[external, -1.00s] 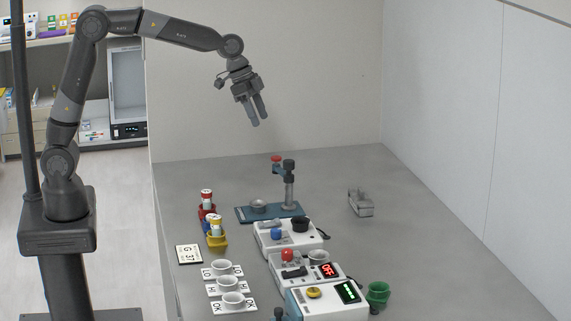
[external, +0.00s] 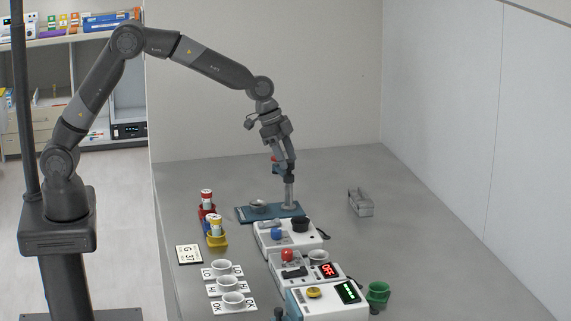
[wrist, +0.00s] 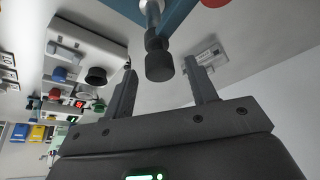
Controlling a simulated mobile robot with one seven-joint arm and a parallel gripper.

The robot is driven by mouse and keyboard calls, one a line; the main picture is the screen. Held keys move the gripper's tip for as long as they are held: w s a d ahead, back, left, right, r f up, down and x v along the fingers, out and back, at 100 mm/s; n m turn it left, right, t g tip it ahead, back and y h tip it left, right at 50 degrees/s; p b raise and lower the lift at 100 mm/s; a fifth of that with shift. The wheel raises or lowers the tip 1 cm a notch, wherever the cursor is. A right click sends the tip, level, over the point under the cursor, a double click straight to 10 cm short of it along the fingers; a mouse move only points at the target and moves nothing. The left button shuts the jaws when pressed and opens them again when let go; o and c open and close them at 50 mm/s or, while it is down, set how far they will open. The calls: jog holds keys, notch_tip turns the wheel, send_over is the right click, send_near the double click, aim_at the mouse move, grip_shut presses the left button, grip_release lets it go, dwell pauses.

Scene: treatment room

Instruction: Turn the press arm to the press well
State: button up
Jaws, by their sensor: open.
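The press stands on a blue base (external: 244,214) on the table, with an upright metal post (external: 289,195) at its right end. The press well (external: 258,205) is a small shallow metal cup on the left of that base. The red-tipped press arm (external: 275,169) is partly hidden behind my gripper (external: 286,172) at the post's top. In the wrist view, my gripper (wrist: 161,67) is open, and the post's dark cap (wrist: 159,62) shows between its fingers. I cannot tell whether they touch it. Part of a red knob (wrist: 214,3) shows at the top edge.
White devices with knobs and displays (external: 318,235) line up in front of the press. Red and yellow vial holders (external: 217,239) stand to the left. A metal tray (external: 361,203) sits to the right, with bare table around it. A green cup (external: 378,293) is at the front right.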

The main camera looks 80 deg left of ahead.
jog(key=shift+w+f, duration=0.1)
jog(key=shift+f, duration=0.25)
jog(key=shift+c, duration=0.2)
grip_shut()
